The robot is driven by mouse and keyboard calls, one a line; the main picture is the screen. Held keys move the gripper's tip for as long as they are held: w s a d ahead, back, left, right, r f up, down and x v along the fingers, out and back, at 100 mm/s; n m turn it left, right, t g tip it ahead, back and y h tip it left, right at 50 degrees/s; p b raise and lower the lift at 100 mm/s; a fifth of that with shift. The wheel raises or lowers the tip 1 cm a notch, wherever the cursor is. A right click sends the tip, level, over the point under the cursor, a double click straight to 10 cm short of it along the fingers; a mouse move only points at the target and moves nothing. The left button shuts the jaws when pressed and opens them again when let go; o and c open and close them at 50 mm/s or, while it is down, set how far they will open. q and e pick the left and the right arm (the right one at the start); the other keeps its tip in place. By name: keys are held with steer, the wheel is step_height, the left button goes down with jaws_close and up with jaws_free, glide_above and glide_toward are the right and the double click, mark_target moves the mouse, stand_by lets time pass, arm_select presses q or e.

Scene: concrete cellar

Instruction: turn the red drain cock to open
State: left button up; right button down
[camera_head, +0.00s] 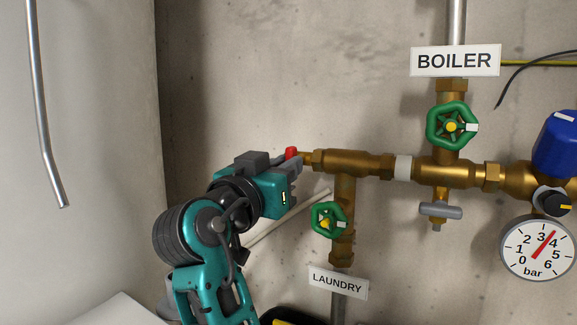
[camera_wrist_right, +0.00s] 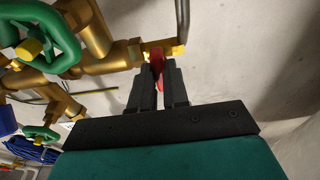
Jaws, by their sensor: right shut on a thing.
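The red drain cock (camera_head: 292,152) sits at the left end of the brass pipe run in the head view. Only a small red part shows above my gripper there. My right gripper (camera_head: 298,166) reaches it from the left and is shut on it. In the right wrist view the red handle (camera_wrist_right: 157,66) stands between the two dark fingers of my right gripper (camera_wrist_right: 158,85), in front of a brass fitting (camera_wrist_right: 163,50). My left gripper is not in view.
A green LAUNDRY handwheel (camera_head: 328,219) is just right of and below my right gripper. A green BOILER handwheel (camera_head: 452,126), a grey-handled tap (camera_head: 440,210) and a pressure gauge (camera_head: 538,250) are farther right. The wall (camera_head: 250,70) above the gripper is clear.

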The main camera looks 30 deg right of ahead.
steer(key=n+t+y+p, duration=0.1)
steer(key=n+p, duration=0.3)
steer(key=n, duration=0.1)
steer(key=shift+p, duration=0.4)
stand_by(0.3)
